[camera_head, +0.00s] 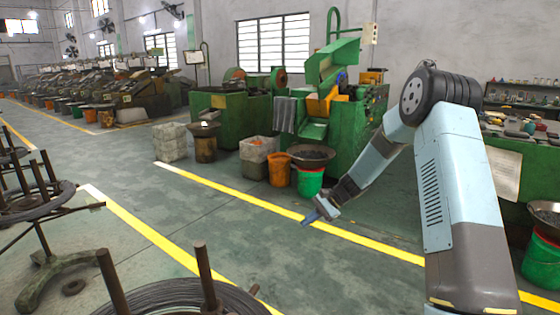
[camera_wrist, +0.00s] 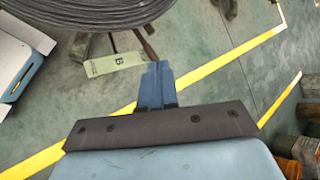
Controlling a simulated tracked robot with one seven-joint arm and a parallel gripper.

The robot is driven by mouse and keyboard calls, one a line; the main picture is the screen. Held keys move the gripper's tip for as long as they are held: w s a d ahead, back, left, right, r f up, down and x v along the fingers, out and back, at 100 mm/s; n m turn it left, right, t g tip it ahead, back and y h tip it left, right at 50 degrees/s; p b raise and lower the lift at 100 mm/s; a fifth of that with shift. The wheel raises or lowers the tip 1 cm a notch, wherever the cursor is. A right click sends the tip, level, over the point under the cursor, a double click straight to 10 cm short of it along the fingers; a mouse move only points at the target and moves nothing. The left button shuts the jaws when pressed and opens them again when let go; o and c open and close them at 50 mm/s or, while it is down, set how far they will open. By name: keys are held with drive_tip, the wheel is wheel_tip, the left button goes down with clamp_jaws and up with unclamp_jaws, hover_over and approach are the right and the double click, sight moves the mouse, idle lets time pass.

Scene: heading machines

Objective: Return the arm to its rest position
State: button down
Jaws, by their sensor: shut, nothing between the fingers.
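My arm reaches up from the lower right in the head view, bends at a dark round joint, and slopes down to the left. My gripper (camera_head: 310,218) hangs at its end in open air, above the floor and the yellow line. In the wrist view my gripper (camera_wrist: 156,70) shows as two blue fingers side by side, closed together with nothing between them. It points toward the floor near a coil of dark wire (camera_wrist: 80,18) and a green tag marked B (camera_wrist: 114,64).
A green heading machine (camera_head: 335,115) stands behind the arm, with a red and green bucket (camera_head: 310,182) and an orange bucket (camera_head: 279,170) in front. Wire coils on stands (camera_head: 175,292) fill the lower left. A green bench (camera_head: 490,160) is at the right. The middle floor is clear.

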drive_tip(key=s+d+r+n+t+h, duration=0.1)
drive_tip(key=s+d+r+n+h, duration=0.2)
drive_tip(key=s+r, duration=0.75)
drive_tip(key=s+d+r+n+t+h, duration=0.1)
drive_tip(key=s+d+r+n+h, duration=0.15)
drive_tip(key=s+r, duration=0.8)
drive_tip(key=s+d+r+n+t+h, duration=0.1)
drive_tip(key=s+d+r+t+h, duration=0.1)
drive_tip(key=s, duration=0.8)
drive_tip(key=s+d+r+n+t+h, duration=0.2)
drive_tip(key=s+d+r, duration=0.3)
drive_tip(key=s, duration=0.5)
drive_tip(key=shift+d, duration=0.55)
